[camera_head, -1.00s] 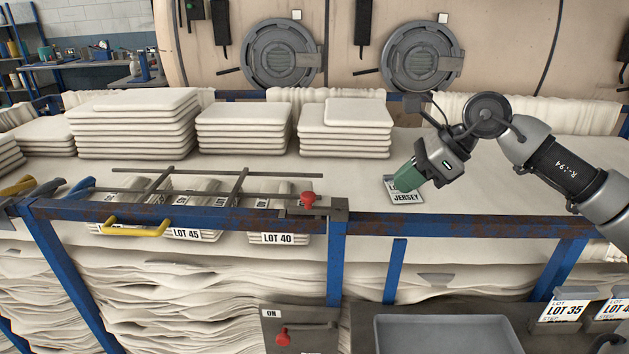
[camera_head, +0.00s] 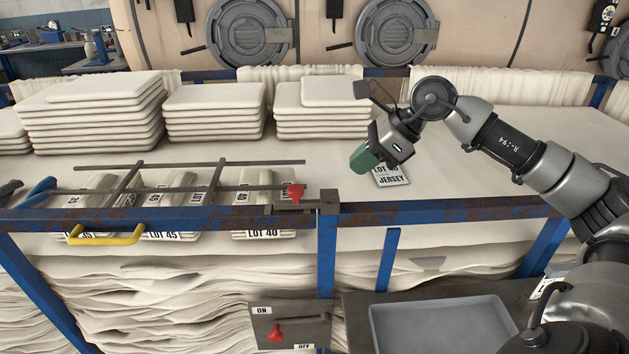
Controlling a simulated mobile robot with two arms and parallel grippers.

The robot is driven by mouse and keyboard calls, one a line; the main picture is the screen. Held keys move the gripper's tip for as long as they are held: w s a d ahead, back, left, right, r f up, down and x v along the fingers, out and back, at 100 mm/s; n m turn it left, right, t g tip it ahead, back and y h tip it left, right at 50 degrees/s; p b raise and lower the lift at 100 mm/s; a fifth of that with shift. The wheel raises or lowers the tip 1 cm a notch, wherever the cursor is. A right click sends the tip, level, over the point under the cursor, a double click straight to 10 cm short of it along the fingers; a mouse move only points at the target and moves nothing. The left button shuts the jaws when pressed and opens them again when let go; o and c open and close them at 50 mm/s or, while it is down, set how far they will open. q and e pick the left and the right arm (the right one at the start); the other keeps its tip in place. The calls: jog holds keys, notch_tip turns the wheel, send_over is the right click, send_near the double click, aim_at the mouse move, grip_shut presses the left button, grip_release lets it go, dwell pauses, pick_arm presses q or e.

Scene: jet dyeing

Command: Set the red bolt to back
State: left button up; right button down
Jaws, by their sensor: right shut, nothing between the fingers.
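The red bolt knob (camera_head: 294,192) sits at the right end of a grey bar on the blue frame's top rail, beside the corner post. My right gripper (camera_head: 364,158) has green fingers and is shut and empty. It hangs above the white cloth surface, to the right of and farther back than the red knob, clear of it. A card reading JERSEY (camera_head: 392,176) lies on the cloth, partly hidden by the gripper.
A grey bar rack (camera_head: 170,189) with a yellow handle (camera_head: 104,236) covers labelled cloth lots at the left. Folded cloth stacks (camera_head: 214,112) stand behind. A second red knob (camera_head: 276,334) is on an ON/OFF plate below. A grey tray (camera_head: 440,330) is at the lower right.

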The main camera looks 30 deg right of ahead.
aim_at(293, 190)
jog(key=p+x, duration=0.2)
jog(key=x, duration=0.5)
jog(key=shift+a, duration=0.15)
jog(key=shift+w+a+p, duration=0.9)
jog(key=shift+w+p, duration=0.05)
jog(key=shift+w+a+f, duration=0.2)
jog(key=shift+w+a, duration=0.1)
jog(key=shift+a, duration=0.15)
pick_arm(q)
jog(key=r, duration=0.2)
jog(key=w+r, duration=0.1)
jog(key=r, duration=0.1)
jog(key=shift+r, duration=0.4)
pick_arm(e)
jog(key=shift+f, duration=0.1)
jog(key=w+a, duration=0.1)
jog(key=a, duration=0.1)
jog(key=w+a, duration=0.1)
jog(key=a, duration=0.1)
jog(key=shift+w, duration=0.25)
pick_arm(q)
jog(key=shift+s, duration=0.1)
pick_arm(e)
jog(key=shift+s, duration=0.1)
pick_arm(q)
jog(key=shift+f, duration=0.15)
pick_arm(e)
jog(key=shift+d, duration=0.15)
